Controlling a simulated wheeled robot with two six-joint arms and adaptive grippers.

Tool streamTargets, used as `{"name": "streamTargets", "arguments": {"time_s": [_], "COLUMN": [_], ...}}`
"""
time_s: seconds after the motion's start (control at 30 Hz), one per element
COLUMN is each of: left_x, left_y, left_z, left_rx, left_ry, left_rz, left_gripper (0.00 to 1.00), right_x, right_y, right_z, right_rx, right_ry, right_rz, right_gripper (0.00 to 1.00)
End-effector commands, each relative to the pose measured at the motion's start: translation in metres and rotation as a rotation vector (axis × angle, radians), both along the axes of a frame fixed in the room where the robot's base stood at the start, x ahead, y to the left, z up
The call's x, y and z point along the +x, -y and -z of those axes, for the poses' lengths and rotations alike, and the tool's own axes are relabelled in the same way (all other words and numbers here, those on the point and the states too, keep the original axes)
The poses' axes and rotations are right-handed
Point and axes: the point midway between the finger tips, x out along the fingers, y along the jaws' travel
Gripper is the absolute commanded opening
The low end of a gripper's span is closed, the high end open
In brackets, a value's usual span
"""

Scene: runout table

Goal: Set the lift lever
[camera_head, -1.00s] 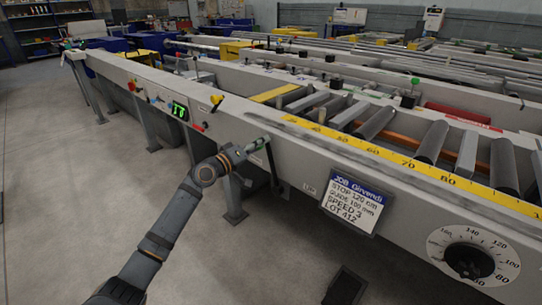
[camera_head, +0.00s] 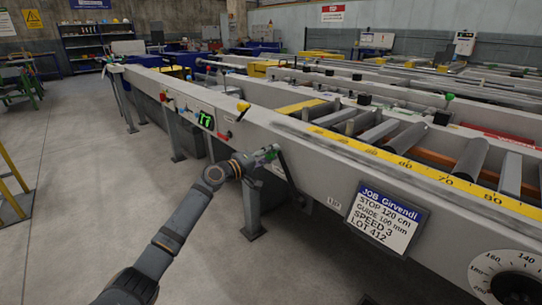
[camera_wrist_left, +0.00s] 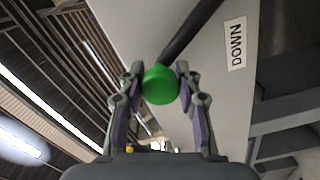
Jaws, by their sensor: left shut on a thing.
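The lift lever is on the side of the long grey machine frame. It has a dark rod (camera_head: 285,168) and a round green knob (camera_wrist_left: 160,85). My left gripper (camera_head: 268,154) is at the top of the rod in the head view, mostly covering the knob. In the left wrist view, the fingers of this gripper (camera_wrist_left: 160,86) are shut on the green knob, one on each side. A white label reading DOWN (camera_wrist_left: 236,44) is on the frame beside the rod in that view. My right gripper is out of view.
A job card (camera_head: 384,219) reads stop 120 cm, guide 100 mm, speed 3, lot 412. A dial (camera_head: 513,283) is at lower right. Open floor (camera_head: 75,215) lies at left.

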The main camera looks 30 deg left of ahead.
Motion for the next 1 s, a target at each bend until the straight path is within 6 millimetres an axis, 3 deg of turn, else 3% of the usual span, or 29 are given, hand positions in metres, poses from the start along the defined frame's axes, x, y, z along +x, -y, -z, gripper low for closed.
{"name": "streamTargets", "arguments": {"time_s": [0.17,0.2,0.37,0.67,1.0], "left_x": [0.000,0.000,0.000,-0.002,-0.053], "left_y": [-0.001,-0.001,-0.001,-0.002,-0.020], "left_z": [0.003,0.003,0.002,0.002,0.003], "left_rx": [-0.001,0.000,0.000,0.003,0.008], "left_ry": [-0.005,-0.005,-0.004,-0.001,-0.006], "left_rz": [-0.003,-0.003,-0.002,-0.003,-0.001], "left_gripper": [0.00,0.38,0.58,0.58,0.58], "right_x": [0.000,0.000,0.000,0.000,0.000], "right_y": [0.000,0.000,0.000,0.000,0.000], "right_z": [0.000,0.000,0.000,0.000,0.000], "right_rx": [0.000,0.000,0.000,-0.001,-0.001], "right_ry": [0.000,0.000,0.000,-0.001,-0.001], "right_rz": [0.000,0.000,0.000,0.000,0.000], "right_gripper": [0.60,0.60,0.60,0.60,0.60]}}
